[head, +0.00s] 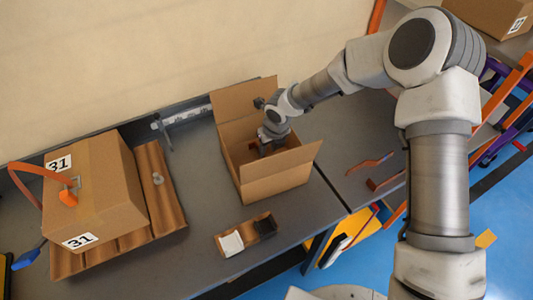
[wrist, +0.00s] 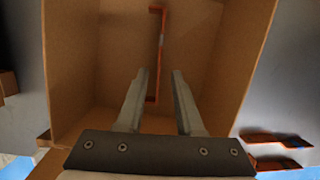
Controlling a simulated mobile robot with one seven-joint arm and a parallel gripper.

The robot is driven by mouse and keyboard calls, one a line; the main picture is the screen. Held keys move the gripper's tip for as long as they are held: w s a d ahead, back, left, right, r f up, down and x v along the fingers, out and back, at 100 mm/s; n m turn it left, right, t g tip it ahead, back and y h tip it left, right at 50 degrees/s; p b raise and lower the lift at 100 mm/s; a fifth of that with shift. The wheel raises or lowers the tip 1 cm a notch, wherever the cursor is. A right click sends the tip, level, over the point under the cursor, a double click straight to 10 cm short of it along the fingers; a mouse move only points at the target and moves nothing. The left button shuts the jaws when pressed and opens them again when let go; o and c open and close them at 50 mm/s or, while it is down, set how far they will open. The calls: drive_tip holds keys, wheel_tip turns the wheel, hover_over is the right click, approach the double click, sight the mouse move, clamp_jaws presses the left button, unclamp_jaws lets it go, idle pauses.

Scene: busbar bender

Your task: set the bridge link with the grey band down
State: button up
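An orange-brown bracket-shaped link (wrist: 157,60) lies on the floor of the open cardboard box (head: 275,185), seen in the wrist view. In the head view my gripper (head: 263,148) reaches down into the box and hides part of the inside. Two similar orange links (head: 370,163) (head: 384,182) lie on the table right of the box.
The box walls (head: 240,101) surround my gripper.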

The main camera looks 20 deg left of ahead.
drive_tip(key=shift+v, duration=2.7)
drive_tip(key=d+r+m+t+h, duration=0.2)
drive_tip(key=d+r+m+h, duration=0.2)
drive_tip(key=d+r+m, duration=1.65)
drive_tip(key=s+d+r+m, duration=0.3)
drive_tip(key=s+d+m, duration=0.4)
drive_tip(key=m, duration=0.6)
drive_tip(key=s+d+r+m+t+y, duration=0.1)
drive_tip(key=s+d+r+m, duration=0.3)
drive_tip(key=s+d+m, duration=0.4)
drive_tip(key=s+m, duration=0.3)
drive_tip(key=m, duration=0.1)
drive_tip(key=shift+s+m+t+y, duration=0.25)
drive_tip(key=shift+m+t+y, duration=0.05)
drive_tip(key=shift+m, duration=0.05)
drive_tip(key=shift+a+r, duration=0.15)
drive_tip(key=shift+a, duration=0.05)
